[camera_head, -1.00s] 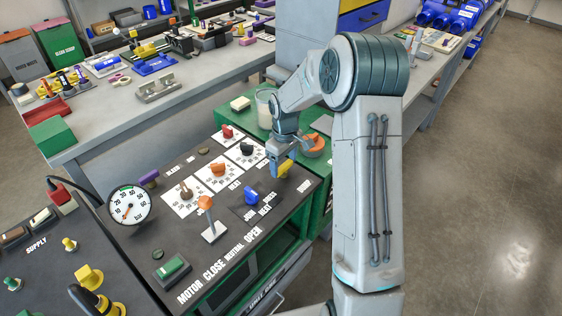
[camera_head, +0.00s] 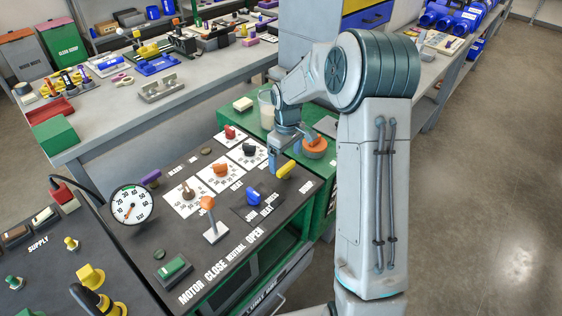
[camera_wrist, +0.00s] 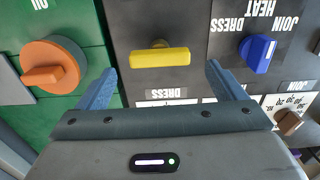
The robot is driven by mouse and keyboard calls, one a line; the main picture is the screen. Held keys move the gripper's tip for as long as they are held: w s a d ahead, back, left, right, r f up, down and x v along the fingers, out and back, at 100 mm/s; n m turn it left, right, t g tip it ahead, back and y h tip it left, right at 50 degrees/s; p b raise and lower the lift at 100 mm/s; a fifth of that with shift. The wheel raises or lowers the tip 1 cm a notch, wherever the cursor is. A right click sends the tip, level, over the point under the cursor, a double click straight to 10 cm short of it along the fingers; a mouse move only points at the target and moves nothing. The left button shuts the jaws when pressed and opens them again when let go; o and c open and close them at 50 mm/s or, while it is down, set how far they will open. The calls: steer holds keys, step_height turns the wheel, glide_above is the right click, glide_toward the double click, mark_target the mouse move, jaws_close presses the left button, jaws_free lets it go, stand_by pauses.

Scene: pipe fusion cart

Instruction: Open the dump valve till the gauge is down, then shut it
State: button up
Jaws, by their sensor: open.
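A yellow bar handle (camera_head: 286,170) stands on the dark panel; it shows whole in the wrist view (camera_wrist: 160,58), lying crosswise. No label naming the dump valve is readable, so I cannot confirm it is that valve. My gripper (camera_head: 277,170) is beside the handle in the head view. In the wrist view my gripper (camera_wrist: 160,72) is open and empty, with one finger toward each end of the handle and clear gaps on both sides. The round white gauge (camera_head: 131,205) is at the panel's left; its red needle points to the lower left, near the low end.
A blue knob (camera_wrist: 258,53) is right of the handle in the wrist view. An orange knob (camera_wrist: 53,66) sits on green at the left. An orange lever (camera_head: 208,203), purple handle (camera_head: 150,177) and several dials share the panel. A glass container (camera_head: 267,108) stands behind.

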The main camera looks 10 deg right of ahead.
mark_target(285, 166)
step_height(285, 166, up, 11)
steer(key=shift+a+r, duration=0.1)
stand_by(0.5)
steer(key=s+r+m+t, duration=0.2)
steer(key=s+m, duration=0.5)
steer(key=s, duration=2.1)
steer(key=shift+d+r+m+t, duration=0.3)
steer(key=shift+d+r+t, duration=0.05)
steer(key=shift+r+t, duration=0.1)
steer(key=shift+s, duration=0.1)
